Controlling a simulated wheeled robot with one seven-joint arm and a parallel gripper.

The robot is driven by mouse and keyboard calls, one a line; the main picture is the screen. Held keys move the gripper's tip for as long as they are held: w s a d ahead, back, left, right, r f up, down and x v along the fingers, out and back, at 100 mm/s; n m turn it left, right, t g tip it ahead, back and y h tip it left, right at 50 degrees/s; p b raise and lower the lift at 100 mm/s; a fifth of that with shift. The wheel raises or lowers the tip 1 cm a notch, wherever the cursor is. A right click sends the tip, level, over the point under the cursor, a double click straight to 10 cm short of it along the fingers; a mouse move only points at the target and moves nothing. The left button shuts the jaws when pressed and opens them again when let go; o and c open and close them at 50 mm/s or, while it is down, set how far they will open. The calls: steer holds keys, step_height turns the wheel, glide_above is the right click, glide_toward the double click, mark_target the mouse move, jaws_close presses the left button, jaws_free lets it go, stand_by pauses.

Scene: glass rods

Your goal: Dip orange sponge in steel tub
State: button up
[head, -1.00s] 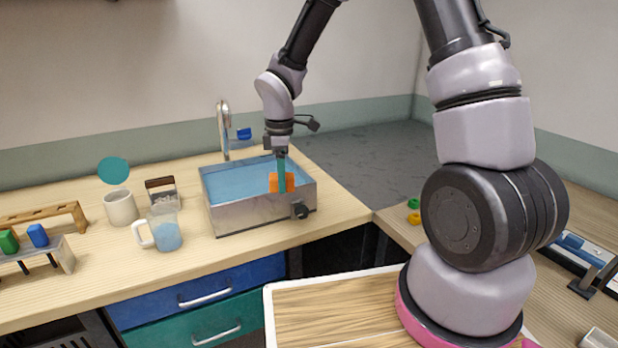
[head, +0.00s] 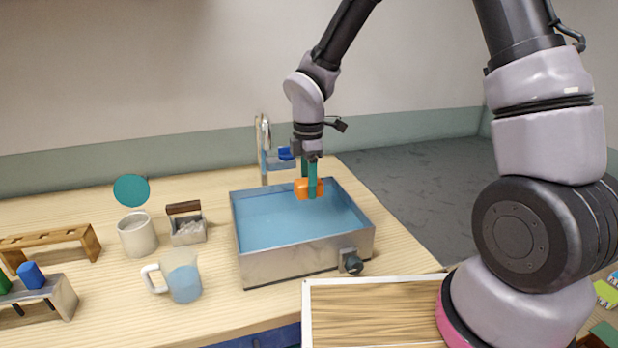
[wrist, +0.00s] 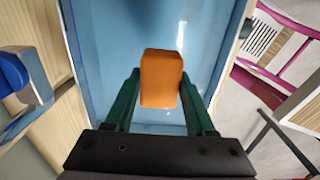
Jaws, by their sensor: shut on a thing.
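The orange sponge (head: 303,189) is held between the green fingers of my gripper (head: 309,180). The steel tub (head: 300,262) stands on the wooden counter and holds blue water (head: 285,222). The sponge is over the far right part of the tub, near its back wall. In the wrist view the sponge (wrist: 161,78) sits between the two fingertips (wrist: 160,95), with the blue water behind it. I cannot tell for sure whether its underside touches the water.
A tap (head: 263,150) with a blue handle stands behind the tub. A knob (head: 352,263) sticks out of the tub's front.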

steer(key=shift+f, duration=6.6)
steer(key=shift+r, duration=0.1)
steer(key=shift+r, duration=5.45)
steer(key=shift+r, duration=0.1)
steer(key=shift+r, duration=2.4)
